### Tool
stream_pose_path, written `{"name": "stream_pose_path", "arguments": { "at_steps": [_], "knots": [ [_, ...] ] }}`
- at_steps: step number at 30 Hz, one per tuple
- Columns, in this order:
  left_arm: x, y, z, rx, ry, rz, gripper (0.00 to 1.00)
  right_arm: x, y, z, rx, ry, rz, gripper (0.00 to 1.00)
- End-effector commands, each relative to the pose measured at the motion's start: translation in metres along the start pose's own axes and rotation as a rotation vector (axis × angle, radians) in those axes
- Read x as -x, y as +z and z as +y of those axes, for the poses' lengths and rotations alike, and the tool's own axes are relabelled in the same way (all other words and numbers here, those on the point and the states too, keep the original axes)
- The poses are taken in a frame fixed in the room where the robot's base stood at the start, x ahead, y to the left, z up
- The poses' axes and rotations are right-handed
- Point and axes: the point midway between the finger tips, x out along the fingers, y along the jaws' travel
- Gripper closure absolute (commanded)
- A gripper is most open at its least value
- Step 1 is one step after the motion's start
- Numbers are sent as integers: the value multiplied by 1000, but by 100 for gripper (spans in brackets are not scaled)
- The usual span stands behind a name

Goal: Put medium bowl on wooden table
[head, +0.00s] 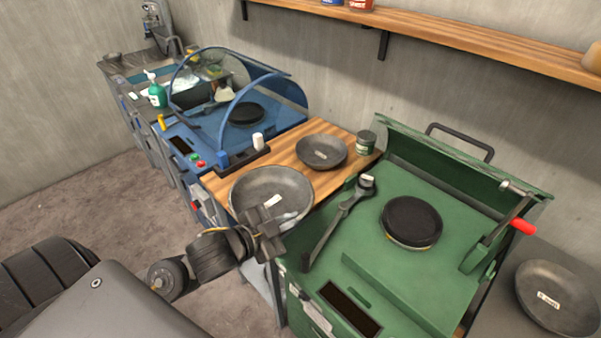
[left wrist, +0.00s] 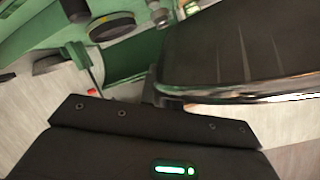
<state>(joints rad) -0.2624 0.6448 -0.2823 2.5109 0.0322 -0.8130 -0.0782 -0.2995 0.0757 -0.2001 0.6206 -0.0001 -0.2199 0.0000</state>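The medium bowl (head: 262,186), grey metal with a white label inside, is over the near end of the wooden table (head: 301,142), its front reaching about the table's near edge. I cannot tell whether it touches the tabletop. My left gripper (head: 268,220) is at the bowl's front rim and looks shut on it. In the left wrist view, a dark ridged surface with a shiny edge (left wrist: 250,98) fills the right side, very close; the fingertips are not clear there. My right gripper is in neither view.
A smaller grey bowl (head: 321,151) and a dark green can (head: 366,141) stand farther back on the table. A blue machine (head: 247,140) is on the left and a green one (head: 385,265) on the right. Another bowl (head: 557,298) sits at far right. A shelf (head: 440,37) runs above.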

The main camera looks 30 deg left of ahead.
Motion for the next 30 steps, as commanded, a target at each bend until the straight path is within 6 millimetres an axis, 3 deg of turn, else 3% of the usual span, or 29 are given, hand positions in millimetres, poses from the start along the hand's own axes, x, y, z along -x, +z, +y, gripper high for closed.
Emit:
{"name": "stream_pose_path", "arguments": {
  "at_steps": [7, 11, 12, 17, 24, 30],
  "knots": [
    [-17, 21, -9, -12, -4, 4, 100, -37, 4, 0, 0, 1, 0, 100],
    [-32, 39, -27, -12, -5, -3, 100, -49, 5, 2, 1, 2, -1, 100],
    [-36, 39, -35, -5, -4, -5, 100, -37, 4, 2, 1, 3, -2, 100],
    [-58, 66, -57, -2, -5, -6, 100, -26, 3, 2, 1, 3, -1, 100],
    [-87, 110, -58, 0, -4, -2, 100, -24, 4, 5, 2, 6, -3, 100],
    [-94, 121, -58, 0, -3, 0, 100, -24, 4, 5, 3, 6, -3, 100]
  ]
}}
